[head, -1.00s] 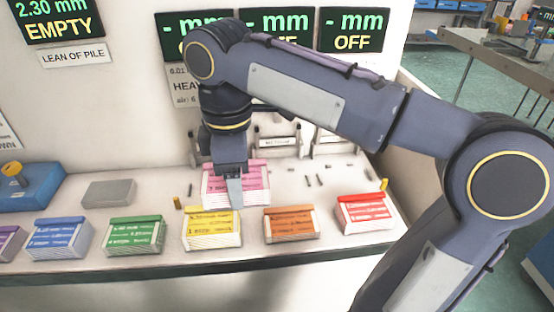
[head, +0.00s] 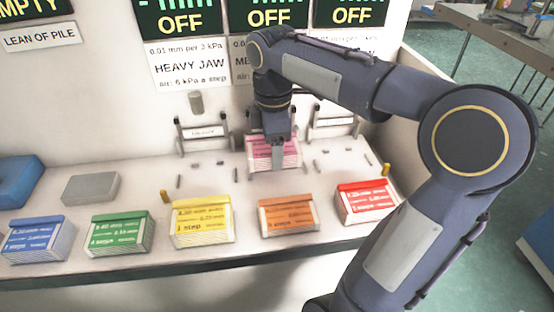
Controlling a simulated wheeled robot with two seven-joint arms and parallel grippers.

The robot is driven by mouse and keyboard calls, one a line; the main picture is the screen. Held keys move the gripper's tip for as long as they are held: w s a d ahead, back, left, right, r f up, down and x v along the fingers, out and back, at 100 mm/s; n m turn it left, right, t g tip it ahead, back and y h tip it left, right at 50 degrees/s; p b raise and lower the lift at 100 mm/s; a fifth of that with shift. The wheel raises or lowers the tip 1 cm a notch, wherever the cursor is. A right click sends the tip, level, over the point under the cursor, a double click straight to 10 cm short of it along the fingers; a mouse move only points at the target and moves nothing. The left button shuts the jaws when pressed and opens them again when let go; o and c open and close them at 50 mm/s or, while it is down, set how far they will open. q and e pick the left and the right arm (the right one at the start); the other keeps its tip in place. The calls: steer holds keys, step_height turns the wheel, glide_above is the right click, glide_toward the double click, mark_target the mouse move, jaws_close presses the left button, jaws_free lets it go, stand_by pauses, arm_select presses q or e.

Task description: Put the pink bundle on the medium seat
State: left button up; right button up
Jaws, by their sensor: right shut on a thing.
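The pink bundle (head: 260,151) is a block of sheets with a pink label and white layered edges. My right gripper (head: 279,158) is shut on it from above, with one grey finger visible down its near face. The bundle is at the middle station, below the partly covered sign that starts "ME" (head: 238,62). It hides most of the medium seat there, and my arm covers more. I cannot tell whether the bundle's underside touches the seat or hangs just above it. My left gripper is not in view.
The heavy seat (head: 203,132) on the left and another seat (head: 335,122) on the right flank the bundle. Blue, green, yellow (head: 201,222), orange (head: 289,215) and red (head: 367,202) bundles line the front edge. Small pegs and a grey block (head: 91,188) stand between.

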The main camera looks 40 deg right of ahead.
steer(key=shift+d+f, duration=0.2)
steer(key=shift+f, duration=0.05)
steer(key=f, duration=0.3)
steer(key=shift+w+d+f+b, duration=0.1)
steer(key=shift+d+f+b, duration=0.05)
steer(key=shift+d+b, duration=0.2)
steer(key=shift+f, duration=0.25)
steer(key=shift+f, duration=0.1)
steer(key=o, duration=1.1)
steer(key=shift+o, duration=0.2)
step_height(320, 180, up, 12)
steer(key=p, duration=0.2)
steer(key=shift+p, duration=0.3)
